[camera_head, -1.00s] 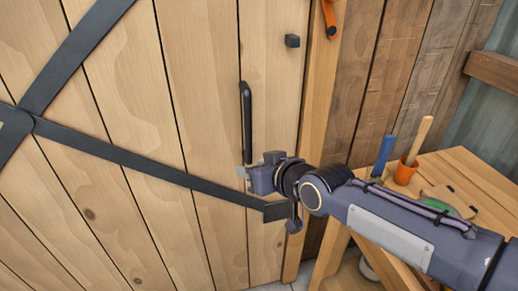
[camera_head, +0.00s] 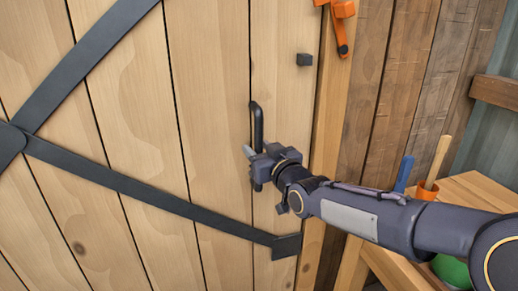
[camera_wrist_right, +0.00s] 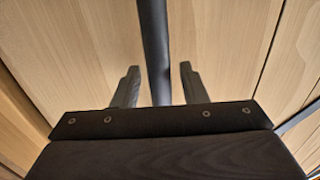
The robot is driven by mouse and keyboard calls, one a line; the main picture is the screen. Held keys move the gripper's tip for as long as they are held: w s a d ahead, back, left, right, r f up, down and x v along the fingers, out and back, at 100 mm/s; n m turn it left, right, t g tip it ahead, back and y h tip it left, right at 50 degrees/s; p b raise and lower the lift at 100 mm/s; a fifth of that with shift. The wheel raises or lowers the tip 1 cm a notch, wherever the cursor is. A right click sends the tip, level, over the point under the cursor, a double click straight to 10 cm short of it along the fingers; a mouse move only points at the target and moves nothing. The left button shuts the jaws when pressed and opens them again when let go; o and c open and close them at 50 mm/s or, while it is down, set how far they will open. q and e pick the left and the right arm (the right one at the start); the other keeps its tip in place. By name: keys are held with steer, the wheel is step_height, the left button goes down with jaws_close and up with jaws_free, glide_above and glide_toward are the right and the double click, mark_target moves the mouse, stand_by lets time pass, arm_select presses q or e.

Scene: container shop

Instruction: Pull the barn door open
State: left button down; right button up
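The barn door (camera_head: 140,130) is made of light wooden planks with dark metal straps across it. Its black vertical handle (camera_head: 257,120) is near the door's right edge. My right gripper (camera_head: 253,160) is at the lower part of the handle. In the right wrist view the handle (camera_wrist_right: 154,45) runs between the two fingers of the gripper (camera_wrist_right: 160,72), with gaps on both sides, so it is open around the handle. My left gripper is out of view.
A small dark block (camera_head: 304,60) sits on the door above the handle. An orange latch piece (camera_head: 341,22) hangs on the post to its right. A wooden table (camera_head: 475,190) with an orange cup (camera_head: 427,190) and a green item (camera_head: 450,270) stands at the right, under my arm.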

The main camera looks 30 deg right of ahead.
steer(key=shift+w, duration=0.1)
jaws_close()
steer(key=shift+a, duration=0.1)
stand_by(0.3)
